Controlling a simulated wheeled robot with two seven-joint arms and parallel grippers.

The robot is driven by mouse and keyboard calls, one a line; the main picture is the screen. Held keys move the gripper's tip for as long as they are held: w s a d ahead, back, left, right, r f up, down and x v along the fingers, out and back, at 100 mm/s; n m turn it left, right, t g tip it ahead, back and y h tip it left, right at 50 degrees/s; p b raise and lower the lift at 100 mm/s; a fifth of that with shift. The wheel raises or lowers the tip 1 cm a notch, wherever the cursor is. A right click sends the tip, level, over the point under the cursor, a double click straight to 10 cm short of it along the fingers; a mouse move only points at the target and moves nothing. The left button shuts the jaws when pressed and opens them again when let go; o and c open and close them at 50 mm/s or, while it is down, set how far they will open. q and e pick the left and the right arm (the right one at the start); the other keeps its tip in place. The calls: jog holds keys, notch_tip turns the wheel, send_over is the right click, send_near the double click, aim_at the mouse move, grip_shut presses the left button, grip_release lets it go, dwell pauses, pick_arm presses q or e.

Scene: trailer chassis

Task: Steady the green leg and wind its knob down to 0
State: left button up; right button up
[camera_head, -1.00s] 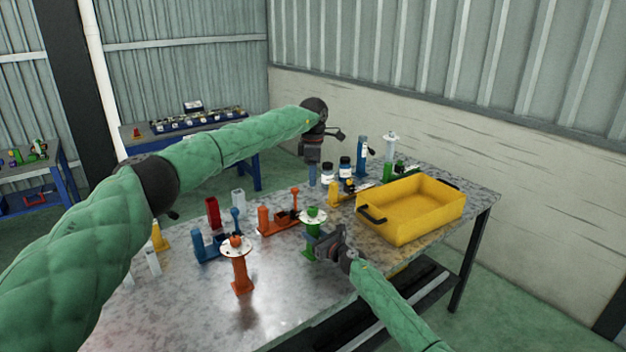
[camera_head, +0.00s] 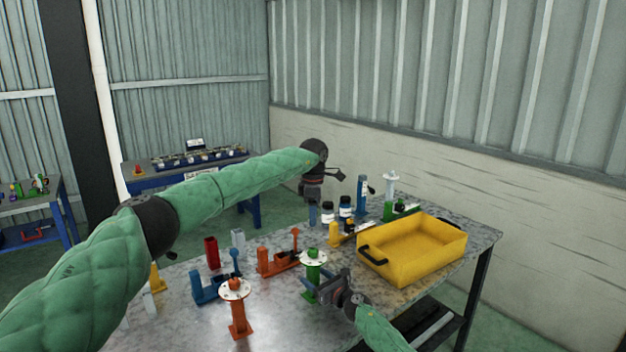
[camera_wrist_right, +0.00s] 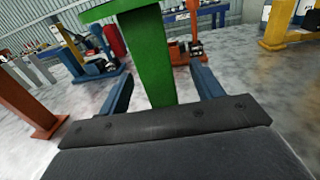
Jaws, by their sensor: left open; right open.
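The green leg (camera_head: 313,272) stands upright on the table, with a white dial disc (camera_head: 313,258) and a green knob (camera_head: 313,252) on top. My right gripper (camera_head: 325,288) is open low at the leg. In the right wrist view the green post (camera_wrist_right: 150,60) stands between the open blue fingers of my right gripper (camera_wrist_right: 160,92), with gaps on both sides. The dial reading is too small to tell. My left gripper (camera_head: 312,210) is open and empty, pointing down, above and behind the green leg. Its fingertips are hard to make out.
An orange leg (camera_head: 238,315) with a dial stands to the left in front. A yellow tray (camera_head: 415,250) lies to the right. Orange (camera_head: 275,262) and blue (camera_head: 210,288) clamp-like pieces stand left of the green leg.

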jog(key=shift+p+v, duration=0.7)
jog(key=shift+v, duration=2.6)
jog(key=shift+r, duration=0.1)
jog(key=o, duration=0.6)
jog(key=shift+c, duration=0.2)
jog(key=v, duration=1.2)
